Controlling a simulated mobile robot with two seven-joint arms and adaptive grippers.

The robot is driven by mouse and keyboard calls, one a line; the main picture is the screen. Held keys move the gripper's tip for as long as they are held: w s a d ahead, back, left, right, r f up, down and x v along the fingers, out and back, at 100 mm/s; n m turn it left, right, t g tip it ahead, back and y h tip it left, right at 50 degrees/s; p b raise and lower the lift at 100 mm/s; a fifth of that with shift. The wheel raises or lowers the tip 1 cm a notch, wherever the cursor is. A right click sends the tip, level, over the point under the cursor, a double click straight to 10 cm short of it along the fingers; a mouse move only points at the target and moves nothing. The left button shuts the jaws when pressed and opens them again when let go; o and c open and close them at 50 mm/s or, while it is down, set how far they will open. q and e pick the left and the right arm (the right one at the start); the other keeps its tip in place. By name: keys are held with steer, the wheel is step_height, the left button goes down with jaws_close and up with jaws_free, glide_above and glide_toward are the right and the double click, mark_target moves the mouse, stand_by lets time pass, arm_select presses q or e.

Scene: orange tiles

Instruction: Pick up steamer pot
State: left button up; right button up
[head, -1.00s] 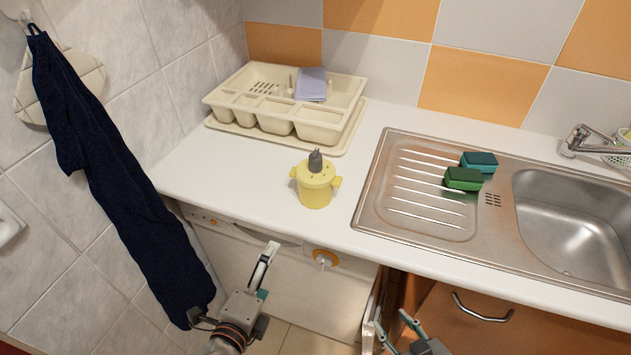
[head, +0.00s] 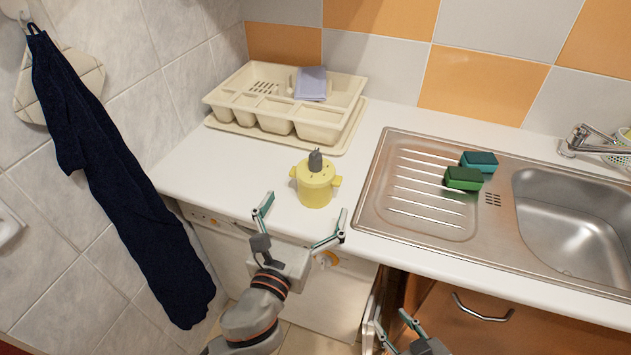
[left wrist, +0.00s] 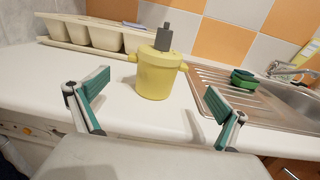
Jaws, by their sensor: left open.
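The steamer pot (head: 315,187) is a small yellow pot with two side handles and a grey knob on its lid. It stands upright on the white counter near the front edge. It also shows in the left wrist view (left wrist: 155,76), ahead of and between the spread fingers. My left gripper (head: 303,218) is open and empty at the counter's front edge, just in front of the pot and not touching it. My right gripper (head: 389,328) is low at the bottom, in front of the cabinets, with its fingers apart; nothing shows between them.
A cream dish rack (head: 290,108) with a folded lilac cloth (head: 311,84) stands behind the pot. To the right is the steel sink (head: 400,221) with two sponges (head: 463,179) on its drainboard. A dark towel (head: 120,185) hangs at left. The counter left of the pot is clear.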

mark_target(315, 172)
arm_select(q)
steer(key=x, duration=0.2)
steer(key=shift+w+d, duration=0.1)
steer(key=shift+w, duration=0.25)
steer(key=shift+r+x, duration=0.15)
steer(key=shift+x, duration=1.15)
steer(key=shift+r+x, duration=0.1)
steer(key=shift+x, duration=1.2)
steer(key=c, duration=1.7)
step_height(315, 172, up, 10)
steer(key=shift+r, duration=0.1)
steer(key=shift+f, duration=4.05)
steer(key=shift+a+f, duration=0.1)
steer(key=shift+a, duration=0.15)
steer(key=shift+f, duration=0.6)
